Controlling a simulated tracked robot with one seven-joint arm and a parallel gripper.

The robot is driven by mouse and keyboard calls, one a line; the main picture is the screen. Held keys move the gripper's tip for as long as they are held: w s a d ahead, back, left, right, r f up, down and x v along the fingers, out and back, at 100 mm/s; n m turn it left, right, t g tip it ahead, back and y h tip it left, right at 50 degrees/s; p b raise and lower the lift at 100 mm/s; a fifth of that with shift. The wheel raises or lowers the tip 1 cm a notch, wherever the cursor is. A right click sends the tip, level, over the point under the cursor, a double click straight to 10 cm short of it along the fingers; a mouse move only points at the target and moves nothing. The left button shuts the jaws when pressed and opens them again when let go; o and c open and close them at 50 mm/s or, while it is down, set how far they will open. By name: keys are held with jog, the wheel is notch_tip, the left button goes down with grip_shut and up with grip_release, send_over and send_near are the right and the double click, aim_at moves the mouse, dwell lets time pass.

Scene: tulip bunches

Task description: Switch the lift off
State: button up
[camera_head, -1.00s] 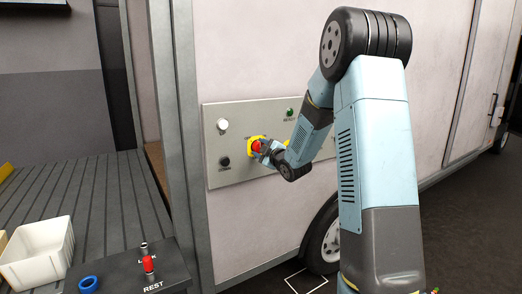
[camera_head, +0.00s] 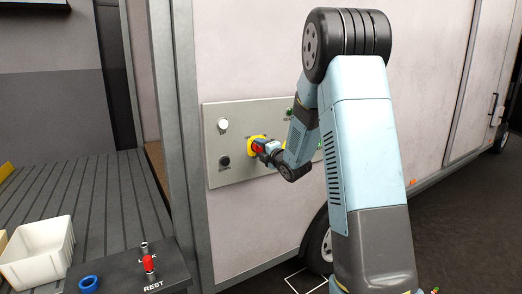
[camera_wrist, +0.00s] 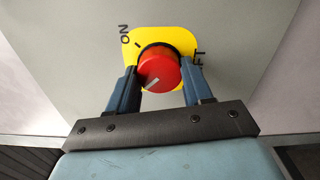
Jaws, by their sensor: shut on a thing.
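The red rotary switch knob (camera_wrist: 160,66) sits on a yellow plate (camera_wrist: 172,36) on the grey control panel (camera_head: 240,178). My gripper (camera_head: 261,147) is at this knob. In the wrist view my gripper (camera_wrist: 160,78) has one finger on each side of the knob and is shut on it. The knob's white line lies slanted, lower left to upper right. "ON" is printed at the plate's upper left, beside a black tick. Part of another word, ending in "FT", shows on the right. The plate's lower part is hidden by my fingers and the knob.
A white lamp (camera_head: 222,125) and a black button (camera_head: 224,161) are left of the knob. A green lamp (camera_head: 289,111) is partly behind my arm. A dark box (camera_head: 130,274) with a red-topped lever and a white bin (camera_head: 38,252) stand at lower left.

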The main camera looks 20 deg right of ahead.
jog(key=shift+s+a+f, duration=0.1)
jog(key=shift+f, duration=0.3)
jog(key=o, duration=0.8)
jog(key=shift+o, duration=1.2)
jog(key=shift+r, duration=0.2)
jog(key=v, duration=1.3)
jog(key=shift+s+n, duration=0.25)
jog(key=shift+n, duration=0.05)
